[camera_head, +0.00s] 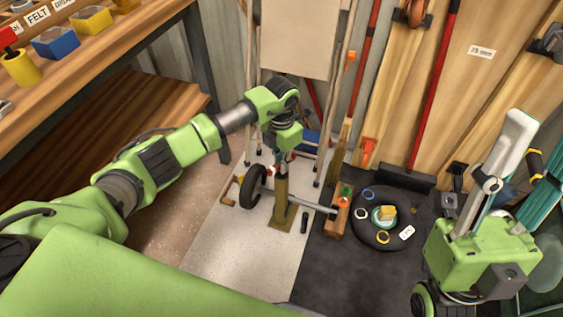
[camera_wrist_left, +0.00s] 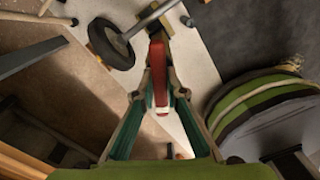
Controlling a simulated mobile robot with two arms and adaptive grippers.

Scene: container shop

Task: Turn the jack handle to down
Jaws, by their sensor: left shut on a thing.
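My left gripper (camera_head: 281,165) reaches down beside the jack in the head view. In the left wrist view its two fingers (camera_wrist_left: 159,80) are closed around a red grip (camera_wrist_left: 157,60), which looks like the jack handle. Only a small red part of the handle (camera_head: 270,170) shows in the head view, mostly hidden by the gripper. The jack has a brown upright post (camera_head: 281,205), a black wheel (camera_head: 253,188) to its left and a grey bar (camera_head: 315,206) to its right. The wheel also shows in the wrist view (camera_wrist_left: 111,43). My right gripper is not in view.
A wooden block (camera_head: 340,215) stands at the bar's right end. Beyond it a round dark base (camera_head: 372,238) holds small coloured rings. A green boxy unit (camera_head: 480,255) stands at right. Boards and red-handled tools lean behind. A wooden shelf (camera_head: 95,65) is at upper left.

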